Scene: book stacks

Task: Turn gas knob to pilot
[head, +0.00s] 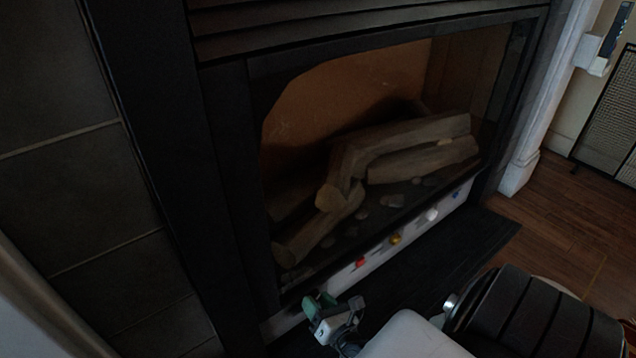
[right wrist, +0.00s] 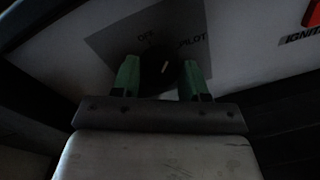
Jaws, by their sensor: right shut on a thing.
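The gas knob (right wrist: 154,76) is dark with a small white pointer mark, on a grey plate (right wrist: 112,45) lettered OFF and PILOT. The pointer leans up and to the right, between the two words, and I cannot tell its exact setting. My right gripper (right wrist: 158,72) has its two green fingers on either side of the knob and is shut on it. In the head view my right gripper (head: 330,311) is at the left end of the white control panel (head: 342,280) below the fireplace and hides the knob. My left gripper is not in view.
Along the panel to the right are a red control (head: 360,262), a gold one (head: 394,239), a white one (head: 432,214) and a blue one (head: 455,194). The fireplace (head: 350,150) holds logs. A dark hearth (head: 450,250) lies in front. Wooden floor (head: 570,225) is clear at right.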

